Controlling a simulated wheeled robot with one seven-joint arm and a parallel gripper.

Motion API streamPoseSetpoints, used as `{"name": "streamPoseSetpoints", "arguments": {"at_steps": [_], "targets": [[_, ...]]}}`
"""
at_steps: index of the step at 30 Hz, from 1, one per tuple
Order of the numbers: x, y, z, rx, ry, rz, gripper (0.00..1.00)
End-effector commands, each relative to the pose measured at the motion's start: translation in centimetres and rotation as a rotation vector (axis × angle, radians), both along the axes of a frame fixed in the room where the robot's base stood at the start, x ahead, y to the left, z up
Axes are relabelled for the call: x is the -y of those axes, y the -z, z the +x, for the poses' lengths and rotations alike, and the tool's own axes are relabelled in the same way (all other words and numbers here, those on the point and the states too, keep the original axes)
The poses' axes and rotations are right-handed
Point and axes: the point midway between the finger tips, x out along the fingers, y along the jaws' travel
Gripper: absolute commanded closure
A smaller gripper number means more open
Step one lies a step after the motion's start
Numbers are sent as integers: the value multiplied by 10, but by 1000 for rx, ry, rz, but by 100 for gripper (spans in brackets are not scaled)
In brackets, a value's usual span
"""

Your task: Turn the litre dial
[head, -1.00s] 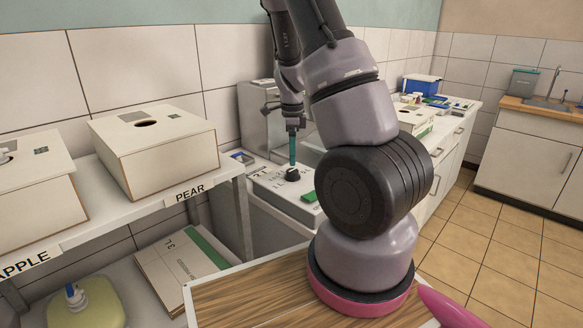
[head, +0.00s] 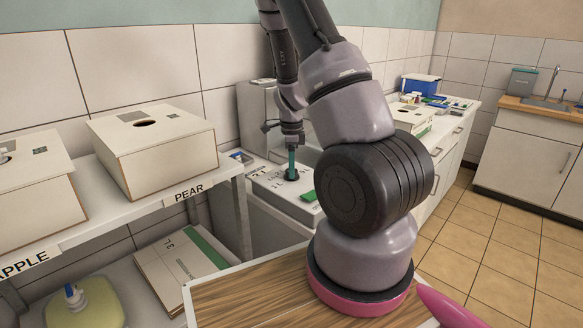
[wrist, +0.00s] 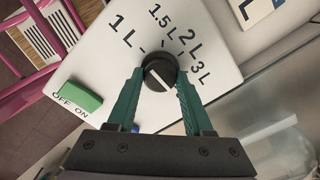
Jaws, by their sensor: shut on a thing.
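The litre dial (wrist: 160,71) is a round black knob with a white pointer line, on a white panel (wrist: 210,25) marked 1 L, 1.5 L, 2 L and 3 L. In the wrist view my gripper (wrist: 158,84) has its two green fingers on either side of the knob, shut on it. The pointer line slants toward the lower right in that view. In the head view my gripper (head: 291,173) points straight down onto the panel, and its fingers largely hide the dial.
A green switch (wrist: 78,97) marked OFF ON sits beside the dial. Left of the panel, a shelf holds a white box (head: 160,150) above a PEAR label (head: 189,192). A wooden board (head: 250,295) lies in front. A counter with a blue bin (head: 421,84) runs behind.

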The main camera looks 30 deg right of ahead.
Motion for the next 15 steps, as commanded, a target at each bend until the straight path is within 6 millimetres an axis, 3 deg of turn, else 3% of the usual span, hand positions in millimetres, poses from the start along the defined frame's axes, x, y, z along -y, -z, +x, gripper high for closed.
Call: {"name": "streamPoseSetpoints", "arguments": {"at_steps": [8, 15], "targets": [[0, 0, 0, 1, -54, 0, 100], [0, 0, 0, 1, -206, 1, 100]]}}
